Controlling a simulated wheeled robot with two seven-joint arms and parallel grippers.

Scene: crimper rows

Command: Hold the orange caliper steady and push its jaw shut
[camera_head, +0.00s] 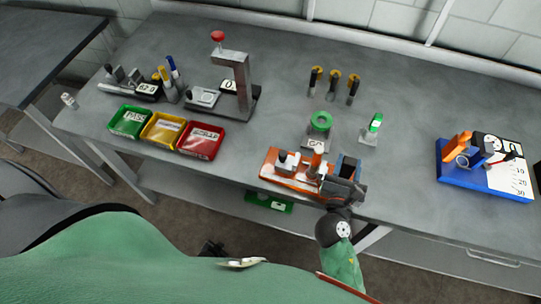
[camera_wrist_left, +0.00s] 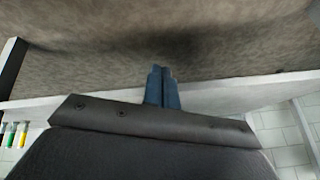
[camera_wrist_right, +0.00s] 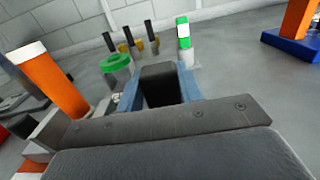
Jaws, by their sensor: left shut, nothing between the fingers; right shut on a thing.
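The orange caliper (camera_head: 283,181) lies at the front edge of the grey bench, with a grey block and an upright orange post on its base. Its orange post (camera_wrist_right: 52,85) and part of its base also show at the left of the right wrist view. My right gripper (camera_head: 347,170) is at the caliper's right end. Its blue fingers are shut on a black block (camera_wrist_right: 160,85), which appears to belong to the caliper. How the block joins the base is hidden. My left gripper (camera_wrist_left: 163,80) is shut and empty, away from the caliper, with floor beyond its fingertips.
A green-ringed stand (camera_head: 320,122) and a small green-topped stand (camera_head: 371,130) are just behind the caliper. A blue-based gauge (camera_head: 471,179) stands at the right. Green (camera_head: 130,122), yellow (camera_head: 163,130) and red (camera_head: 201,141) trays lie left. Bare bench lies between the red tray and caliper.

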